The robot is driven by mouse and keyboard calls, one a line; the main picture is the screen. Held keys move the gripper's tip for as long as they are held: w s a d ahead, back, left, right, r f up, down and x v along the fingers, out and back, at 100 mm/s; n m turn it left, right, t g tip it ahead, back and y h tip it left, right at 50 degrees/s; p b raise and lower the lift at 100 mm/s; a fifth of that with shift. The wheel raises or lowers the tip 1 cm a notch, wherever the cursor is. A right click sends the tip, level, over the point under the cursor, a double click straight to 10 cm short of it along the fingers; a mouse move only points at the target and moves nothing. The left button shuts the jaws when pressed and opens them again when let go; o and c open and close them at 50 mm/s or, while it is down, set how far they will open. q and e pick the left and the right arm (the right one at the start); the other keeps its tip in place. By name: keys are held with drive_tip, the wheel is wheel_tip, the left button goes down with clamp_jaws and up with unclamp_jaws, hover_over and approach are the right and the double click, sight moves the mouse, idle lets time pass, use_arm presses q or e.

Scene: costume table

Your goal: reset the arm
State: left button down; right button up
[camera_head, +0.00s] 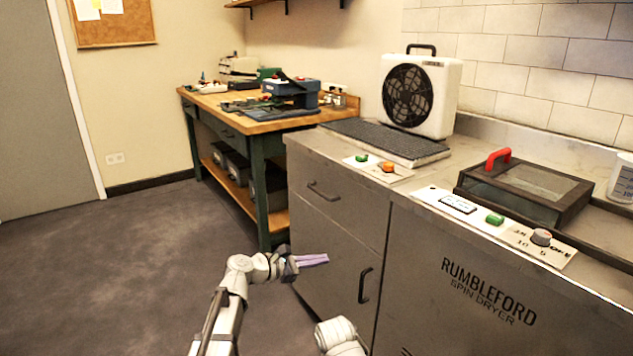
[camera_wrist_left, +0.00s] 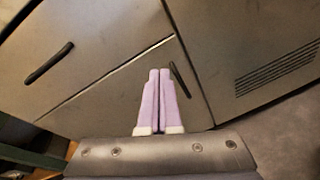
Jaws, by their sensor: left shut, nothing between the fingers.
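My left arm comes in from the bottom of the head view, and its gripper (camera_head: 326,259) points right, in front of the metal cabinet (camera_head: 335,235). Its purple fingers are shut with nothing between them. The left wrist view shows the same closed fingers (camera_wrist_left: 160,75) in front of the cabinet doors and a black handle. Another pale arm part of mine shows at the bottom centre of the head view. My right gripper is not in view.
On the counter are a fan unit (camera_head: 421,92), a dark keyboard-like mat, a spin dryer with a dark lid (camera_head: 525,186) and red handle, and control panels. A wooden workbench (camera_head: 262,125) with tools stands behind. Open grey floor (camera_head: 110,270) lies to the left.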

use_arm(q)
drive_tip(key=s+a+f+m+g+y, duration=0.4)
drive_tip(key=s+a+f+m+y, duration=0.1)
drive_tip(key=s+f+m, duration=0.55)
drive_tip(key=s+a+f+m+g+y, duration=0.2)
drive_tip(key=s+a+f+m+y, duration=0.1)
drive_tip(key=s+a+m+y, duration=0.25)
drive_tip(key=s+a+f+m+g+y, duration=0.1)
drive_tip(key=s+a+f+m+y, duration=0.25)
drive_tip(key=s+a, duration=0.4)
drive_tip(key=s+d+m, duration=0.4)
drive_tip(key=s+d, duration=0.1)
drive_tip(key=d, duration=0.6)
wheel_tip(320, 180, up, 34)
drive_tip(key=p, duration=3.4)
drive_tip(key=shift+s+g, duration=0.2)
drive_tip(key=shift+g, duration=0.2)
drive_tip(key=shift+r, duration=0.1)
